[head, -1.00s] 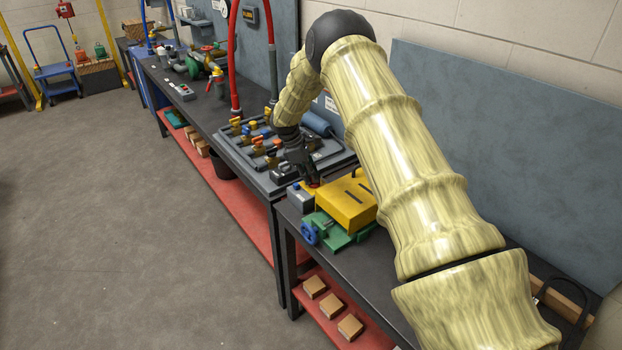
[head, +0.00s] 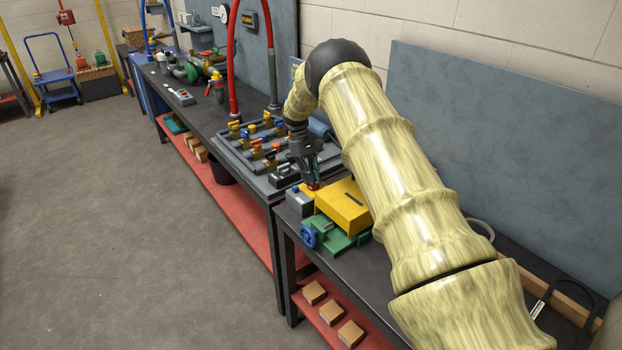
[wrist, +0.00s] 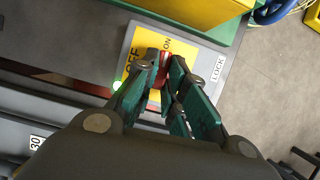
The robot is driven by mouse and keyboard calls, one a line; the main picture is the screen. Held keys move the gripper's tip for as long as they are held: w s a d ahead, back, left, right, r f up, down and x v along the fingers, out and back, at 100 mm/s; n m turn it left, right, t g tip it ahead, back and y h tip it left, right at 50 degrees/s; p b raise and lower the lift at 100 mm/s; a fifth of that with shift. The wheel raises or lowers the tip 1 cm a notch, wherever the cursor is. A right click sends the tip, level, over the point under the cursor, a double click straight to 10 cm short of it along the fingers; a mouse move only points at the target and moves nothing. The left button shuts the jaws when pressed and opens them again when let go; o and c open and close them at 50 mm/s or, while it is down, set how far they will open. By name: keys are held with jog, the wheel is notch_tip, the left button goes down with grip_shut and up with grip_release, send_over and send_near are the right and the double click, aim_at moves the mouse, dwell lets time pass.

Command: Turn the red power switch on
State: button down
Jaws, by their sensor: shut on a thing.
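The red power switch (wrist: 161,70) is a red handle on a grey box (wrist: 205,62) with a yellow plate lettered OFF and ON. In the wrist view my gripper (wrist: 158,80) has its green-sided fingers closed on the red switch, one on each side. The fingers partly hide the handle and the OFF lettering. A green light shows at the left edge of the box. In the head view my gripper (head: 312,183) points down onto the red switch, beside the yellow cover, and the grey box (head: 299,201) shows to its left.
A yellow box (head: 343,206) on a green base with a blue handwheel (head: 309,235) stands close beside the switch box. A board of several valves (head: 262,142) lies behind. The aisle floor (head: 130,230) on the left is clear.

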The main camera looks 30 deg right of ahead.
jog(key=shift+w+d+r+m, duration=0.1)
jog(key=shift+w+r+m, duration=0.05)
jog(key=shift+m, duration=0.15)
dwell(0.4)
jog(key=c, duration=1.5)
grip_release()
jog(key=v, duration=1.1)
jog(key=shift+w+d+r, duration=0.1)
jog(key=shift+d+r, duration=0.1)
jog(key=shift+r, duration=0.15)
jog(key=shift+f, duration=0.1)
